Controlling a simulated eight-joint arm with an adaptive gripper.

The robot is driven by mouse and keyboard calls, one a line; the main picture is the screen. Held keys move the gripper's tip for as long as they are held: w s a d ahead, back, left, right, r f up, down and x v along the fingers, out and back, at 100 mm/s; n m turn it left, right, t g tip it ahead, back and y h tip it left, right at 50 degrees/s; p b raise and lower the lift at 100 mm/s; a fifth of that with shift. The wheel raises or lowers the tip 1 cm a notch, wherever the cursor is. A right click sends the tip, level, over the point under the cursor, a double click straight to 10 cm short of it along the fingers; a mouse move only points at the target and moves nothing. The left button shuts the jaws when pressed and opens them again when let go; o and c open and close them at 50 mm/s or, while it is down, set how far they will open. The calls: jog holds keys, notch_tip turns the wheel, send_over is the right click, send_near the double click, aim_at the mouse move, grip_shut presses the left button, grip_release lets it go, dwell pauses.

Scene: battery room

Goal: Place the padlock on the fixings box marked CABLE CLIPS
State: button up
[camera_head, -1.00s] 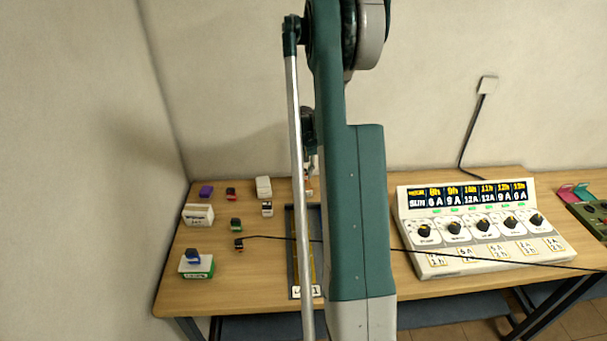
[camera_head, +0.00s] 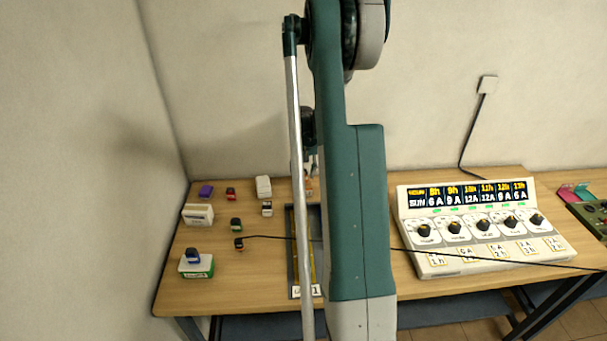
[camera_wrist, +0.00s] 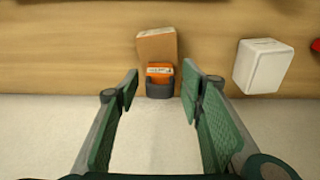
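My gripper (camera_wrist: 160,88) is open and empty in the wrist view, its two green fingers wide apart. Between and beyond the fingertips is a small orange object with a pale label (camera_wrist: 159,72) and a dark grey rounded part; it may be the padlock, but I cannot tell for sure. It touches or overlaps a brown block (camera_wrist: 156,45). In the head view, a white-and-green box (camera_head: 196,267) at the table's front left has a blue object (camera_head: 193,256) on top. A white box (camera_head: 198,214) stands behind it. No CABLE CLIPS lettering is readable.
A white block (camera_wrist: 262,66) stands to the right in the wrist view, near the wall. Several small items, including a purple one (camera_head: 206,191) and a red one (camera_head: 230,194), stand at the left. A charger panel (camera_head: 470,230) fills the right. A cable crosses the table.

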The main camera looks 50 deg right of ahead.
notch_tip(320, 180, up, 12)
jog(key=s+a, duration=0.1)
jog(key=shift+s, duration=0.15)
dwell(0.5)
jog(key=shift+a, duration=0.1)
dwell(0.5)
jog(key=s+a+r+n+t, duration=0.1)
jog(key=a+r, duration=0.4)
jog(key=a, duration=0.6)
jog(key=s+a+r+n+t, duration=0.15)
jog(key=a+r, duration=0.35)
jog(key=a, duration=0.5)
jog(key=a+r+n, duration=0.2)
jog(key=a+r, duration=0.4)
jog(key=a, duration=0.5)
jog(key=s+a+n+t, duration=0.1)
jog(key=s+a+n, duration=0.1)
jog(key=s+a, duration=0.7)
jog(key=s+a+f+n+t+y, duration=0.1)
jog(key=s+a+n+t, duration=0.1)
jog(key=s+a, duration=0.8)
jog(key=a, duration=0.7)
jog(key=shift+a, duration=0.2)
